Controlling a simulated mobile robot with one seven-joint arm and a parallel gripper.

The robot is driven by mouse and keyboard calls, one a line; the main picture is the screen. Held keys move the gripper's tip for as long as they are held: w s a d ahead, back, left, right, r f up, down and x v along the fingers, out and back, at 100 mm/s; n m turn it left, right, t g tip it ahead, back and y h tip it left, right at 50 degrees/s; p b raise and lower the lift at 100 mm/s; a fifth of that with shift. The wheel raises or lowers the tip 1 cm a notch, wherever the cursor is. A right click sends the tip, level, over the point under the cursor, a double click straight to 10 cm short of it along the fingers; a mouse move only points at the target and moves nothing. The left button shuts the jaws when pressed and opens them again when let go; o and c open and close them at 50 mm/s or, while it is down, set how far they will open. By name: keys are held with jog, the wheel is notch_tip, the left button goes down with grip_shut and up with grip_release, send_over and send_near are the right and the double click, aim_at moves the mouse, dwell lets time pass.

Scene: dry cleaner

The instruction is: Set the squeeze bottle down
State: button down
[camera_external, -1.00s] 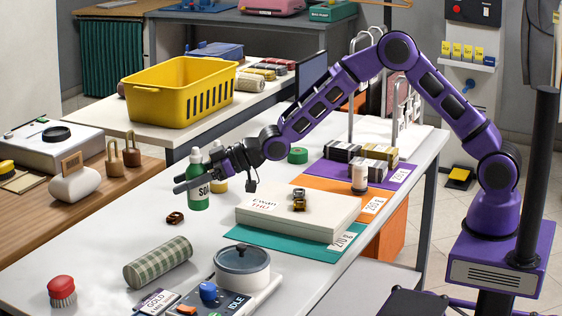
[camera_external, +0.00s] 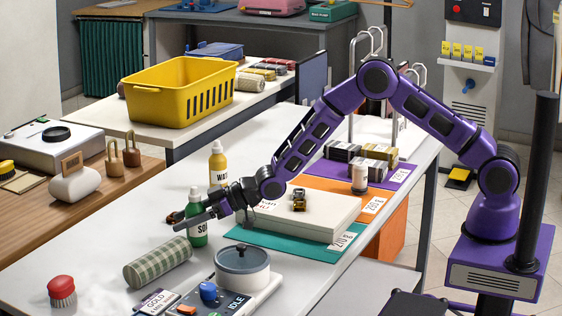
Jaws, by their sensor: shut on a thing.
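A green squeeze bottle (camera_external: 197,232) with a white cap and a label starting "SO" is upright over the front part of the white table (camera_external: 95,262). My gripper (camera_external: 188,219) is shut on it, with its dark fingers across the bottle's upper part. The bottle's base is close to the tabletop, just right of the checked roll; I cannot tell if it touches. A yellow squeeze bottle (camera_external: 218,166) with a white cap stands behind it, apart from my gripper.
A green checked roll (camera_external: 158,263) lies left of the held bottle. A lidded grey pot (camera_external: 242,267) on a scale stands to its right front. A white box (camera_external: 320,214) on a teal mat (camera_external: 262,240) lies to the right. A red brush (camera_external: 61,290) is at front left.

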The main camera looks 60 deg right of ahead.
jog(key=shift+r, duration=0.1)
jog(key=shift+f+b, duration=0.3)
jog(key=shift+c, duration=0.6)
grip_release()
jog(key=shift+r, duration=0.1)
jog(key=shift+r, duration=0.1)
jog(key=shift+r+p, duration=0.2)
jog(key=shift+p, duration=0.25)
jog(key=v, duration=1.2)
jog(key=shift+f, duration=0.2)
